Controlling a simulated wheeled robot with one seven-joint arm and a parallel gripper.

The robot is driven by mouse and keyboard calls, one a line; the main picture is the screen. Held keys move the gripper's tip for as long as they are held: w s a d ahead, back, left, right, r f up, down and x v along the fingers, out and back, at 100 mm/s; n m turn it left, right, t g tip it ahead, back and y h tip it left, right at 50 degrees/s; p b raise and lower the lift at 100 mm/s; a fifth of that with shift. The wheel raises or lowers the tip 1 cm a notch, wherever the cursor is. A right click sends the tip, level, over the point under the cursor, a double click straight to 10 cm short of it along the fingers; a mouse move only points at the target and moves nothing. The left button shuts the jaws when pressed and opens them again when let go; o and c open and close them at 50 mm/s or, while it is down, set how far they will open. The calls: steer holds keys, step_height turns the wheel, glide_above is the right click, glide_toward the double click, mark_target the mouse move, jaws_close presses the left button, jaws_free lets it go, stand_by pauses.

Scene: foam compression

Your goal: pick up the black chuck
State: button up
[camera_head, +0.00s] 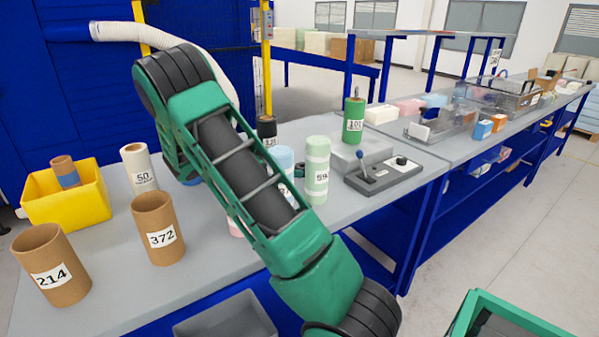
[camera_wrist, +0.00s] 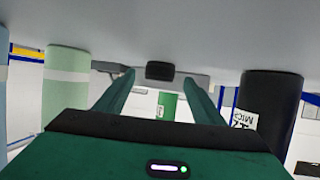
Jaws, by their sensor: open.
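A black cylinder (camera_head: 266,127) stands on the table in the head view, partly hidden by my arm. A large black cylinder with a white label shows at the right of the wrist view (camera_wrist: 270,105), where the picture looks upside down. I cannot tell for sure that it is the chuck. A smaller dark block (camera_wrist: 160,71) shows farther off between my fingertips. My gripper (camera_wrist: 159,76) is open, with its two green fingers apart and nothing held. The black cylinder is outside the right finger. In the head view my arm hides the gripper.
A pale green cylinder (camera_head: 317,172) and a light blue one (camera_head: 281,165) stand near the black cylinder. A green cylinder (camera_head: 354,121) stands on a grey block beside a lever box (camera_head: 385,173). Brown tubes (camera_head: 160,227) and a yellow bin (camera_head: 65,205) are at left.

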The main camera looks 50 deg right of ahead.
mark_target(296, 166)
steer(key=x, duration=0.3)
steer(key=shift+d, duration=0.1)
steer(key=c, duration=1.1)
steer(key=shift+c, duration=0.2)
steer(key=shift+r, duration=0.15)
